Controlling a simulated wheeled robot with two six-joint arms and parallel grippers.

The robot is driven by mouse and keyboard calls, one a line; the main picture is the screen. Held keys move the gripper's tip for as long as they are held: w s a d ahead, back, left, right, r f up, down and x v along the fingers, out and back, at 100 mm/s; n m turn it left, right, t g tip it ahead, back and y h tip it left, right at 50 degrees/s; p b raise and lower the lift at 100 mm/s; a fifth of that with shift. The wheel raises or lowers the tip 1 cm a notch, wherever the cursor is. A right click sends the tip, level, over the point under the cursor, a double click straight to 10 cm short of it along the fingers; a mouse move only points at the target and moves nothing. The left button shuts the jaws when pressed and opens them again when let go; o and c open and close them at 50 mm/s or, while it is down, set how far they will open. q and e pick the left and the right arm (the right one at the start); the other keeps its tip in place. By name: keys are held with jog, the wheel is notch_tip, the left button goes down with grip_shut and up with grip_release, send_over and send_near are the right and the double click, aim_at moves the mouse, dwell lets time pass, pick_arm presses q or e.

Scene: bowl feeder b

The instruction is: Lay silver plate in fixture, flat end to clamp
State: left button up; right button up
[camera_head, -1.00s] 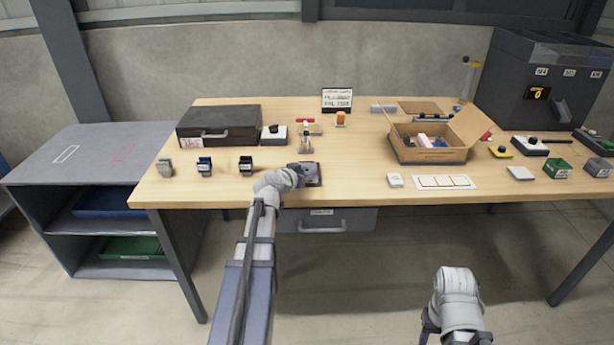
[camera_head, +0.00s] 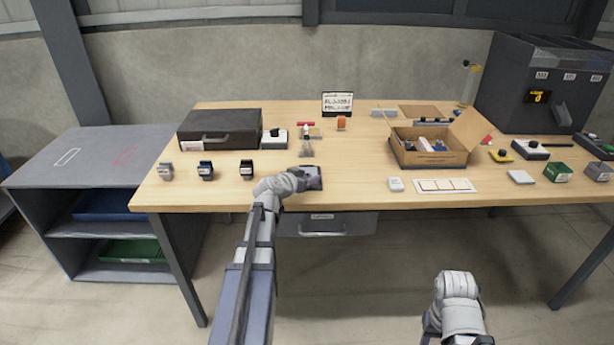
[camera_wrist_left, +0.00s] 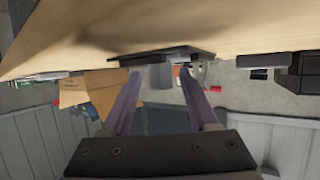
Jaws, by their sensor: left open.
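My left gripper (camera_head: 309,178) is low over the table's front edge, at a dark flat pad that it mostly hides. In the left wrist view, which looks upside down, the left gripper (camera_wrist_left: 160,97) is open. A short grey piece (camera_wrist_left: 161,76) stands out from the dark pad (camera_wrist_left: 160,54), in line with the gap between the fingers and apart from them. It may be the silver plate; I cannot tell its flat end. A small stand with a red-handled clamp (camera_head: 306,125), likely the fixture, is behind the gripper. My right gripper is out of sight.
An open cardboard box (camera_head: 432,158) is right of centre. A white pad (camera_head: 395,184) and a white strip (camera_head: 445,185) lie in front of it.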

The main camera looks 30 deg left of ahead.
pick_arm(q)
jog(key=p+v, duration=0.3)
jog(key=v, duration=0.7)
jog(key=shift+d, duration=0.1)
jog(key=shift+p+v, duration=0.5)
jog(key=shift+v, duration=0.35)
jog(key=shift+f, duration=0.1)
jog(key=s+d+f+m+g+h, duration=0.1)
jog(key=d+f+m+g+h, duration=0.2)
jog(key=d, duration=0.9)
jog(key=s+d+f+g+h, duration=0.1)
jog(key=d+f+g, duration=0.35)
jog(key=d, duration=0.75)
jog(key=s+d+f+g+y, duration=0.2)
jog(key=s+d+f+g, duration=0.1)
jog(key=s+d, duration=0.3)
jog(key=s+d+f+m+g+y, duration=0.1)
jog(key=s+d+f+g+y, duration=0.2)
jog(key=s+d, duration=0.3)
jog(key=shift+s+d, duration=0.3)
jog(key=shift+s, duration=0.85)
